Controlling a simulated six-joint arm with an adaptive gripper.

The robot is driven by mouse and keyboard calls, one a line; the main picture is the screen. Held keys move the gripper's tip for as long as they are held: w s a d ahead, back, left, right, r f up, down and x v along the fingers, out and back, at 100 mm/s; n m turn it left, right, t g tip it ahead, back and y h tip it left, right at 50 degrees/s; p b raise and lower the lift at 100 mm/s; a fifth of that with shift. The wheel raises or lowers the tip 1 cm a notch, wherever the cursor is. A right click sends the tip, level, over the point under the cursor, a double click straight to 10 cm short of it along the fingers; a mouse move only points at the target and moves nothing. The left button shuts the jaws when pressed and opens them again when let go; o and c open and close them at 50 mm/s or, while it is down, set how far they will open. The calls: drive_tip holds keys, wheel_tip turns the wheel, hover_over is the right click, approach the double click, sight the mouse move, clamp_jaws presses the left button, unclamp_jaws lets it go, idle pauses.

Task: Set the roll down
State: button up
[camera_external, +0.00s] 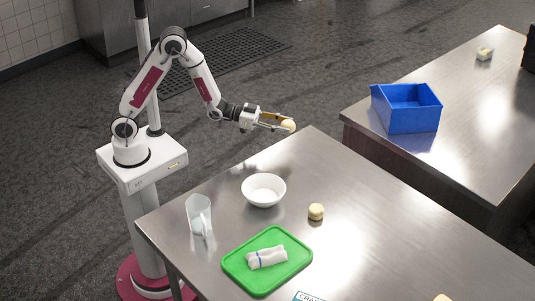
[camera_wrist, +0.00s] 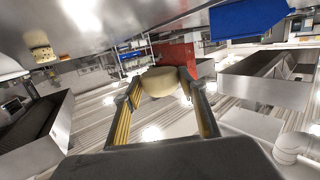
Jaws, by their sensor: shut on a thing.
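My gripper (camera_external: 288,125) is shut on a round, pale tan roll (camera_external: 289,125), held at its fingertips near the back corner of the near steel table. In the wrist view the roll (camera_wrist: 160,82) sits between the two fingers and shows nothing under it. A second small, pale roll (camera_external: 316,212) rests on the near table (camera_external: 380,220), right of a white bowl (camera_external: 263,190). A pale roll-like thing (camera_wrist: 40,46) also shows at the upper left of the wrist view.
A clear jug (camera_external: 199,214) stands at the table's left. A blue bin (camera_external: 408,112) and a small pale item (camera_external: 485,53) are on the other counter. The near table's right part is largely clear.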

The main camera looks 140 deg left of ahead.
drive_tip(key=shift+h, duration=0.3)
drive_tip(key=s+a+f, duration=0.1)
drive_tip(key=a+f, duration=0.1)
drive_tip(key=s+a+f, duration=0.1)
drive_tip(key=a+f, duration=0.1)
drive_tip(key=shift+s, duration=0.35)
drive_tip(key=shift+f+m, duration=0.3)
drive_tip(key=shift+f, duration=0.05)
drive_tip(key=shift+w+t+h, duration=0.2)
drive_tip(key=shift+t+h, duration=0.1)
drive_tip(key=shift+t, duration=0.2)
drive_tip(key=w+d+r+m+h, duration=0.1)
drive_tip(key=w+d+r+m+t+h, duration=0.1)
drive_tip(key=w+d+r, duration=0.1)
drive_tip(key=shift+r, duration=0.25)
drive_tip(key=shift+w+d+r+h, duration=0.15)
drive_tip(key=shift+w+r+h, duration=0.05)
drive_tip(key=shift+r+h, duration=0.15)
drive_tip(key=shift+f, duration=0.15)
hover_over(286, 151)
drive_tip(key=shift+f, duration=2.8)
drive_tip(key=shift+f, duration=1.9)
